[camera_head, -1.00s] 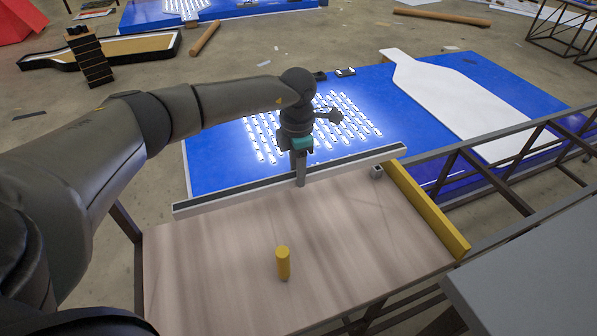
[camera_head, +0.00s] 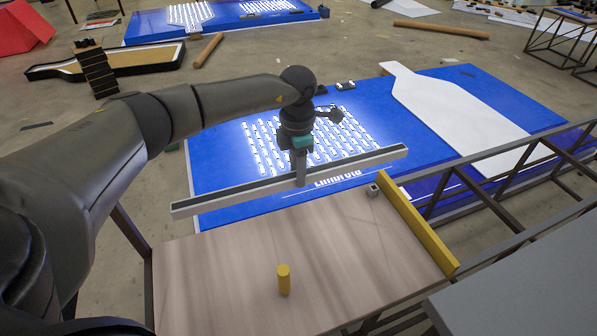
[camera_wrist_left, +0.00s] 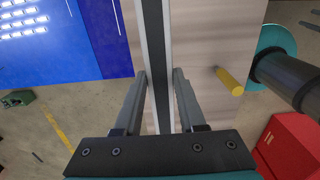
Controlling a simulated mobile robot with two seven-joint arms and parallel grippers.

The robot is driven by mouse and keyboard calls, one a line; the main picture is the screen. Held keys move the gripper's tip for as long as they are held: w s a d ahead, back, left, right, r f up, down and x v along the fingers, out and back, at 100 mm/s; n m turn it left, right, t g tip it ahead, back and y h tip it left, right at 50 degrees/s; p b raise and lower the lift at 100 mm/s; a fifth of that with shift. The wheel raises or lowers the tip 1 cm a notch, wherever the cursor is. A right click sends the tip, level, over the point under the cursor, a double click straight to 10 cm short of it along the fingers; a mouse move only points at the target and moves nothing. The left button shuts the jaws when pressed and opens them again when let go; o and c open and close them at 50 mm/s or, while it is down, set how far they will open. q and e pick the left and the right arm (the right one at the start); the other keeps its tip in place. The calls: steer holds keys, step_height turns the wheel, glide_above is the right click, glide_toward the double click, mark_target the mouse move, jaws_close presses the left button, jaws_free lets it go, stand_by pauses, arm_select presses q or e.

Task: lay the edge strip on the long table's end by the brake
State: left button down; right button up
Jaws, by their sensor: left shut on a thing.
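The edge strip is a long pale grey bar with a dark top face (camera_head: 235,190). My left gripper (camera_head: 301,180) is shut on it near its middle. The strip hangs roughly level across the view, above the far edge of the wood-topped long table (camera_head: 220,285). In the left wrist view the strip (camera_wrist_left: 155,40) runs between my left fingers (camera_wrist_left: 161,82), with the wooden top (camera_wrist_left: 205,45) below and to the right. I cannot tell for certain which thing is the brake. My right gripper is not in view.
A yellow bar (camera_head: 415,228) edges the table's right end, with a small grey block (camera_head: 373,190) beside it. A yellow peg (camera_head: 284,280) stands on the top. Beyond lies a blue panel (camera_head: 225,155) with lit strips and a white bottle shape (camera_head: 455,105).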

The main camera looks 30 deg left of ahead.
arm_select(q)
steer(key=shift+r, duration=0.3)
step_height(320, 180, up, 5)
steer(key=p, duration=0.4)
steer(key=shift+r, duration=0.1)
stand_by(0.4)
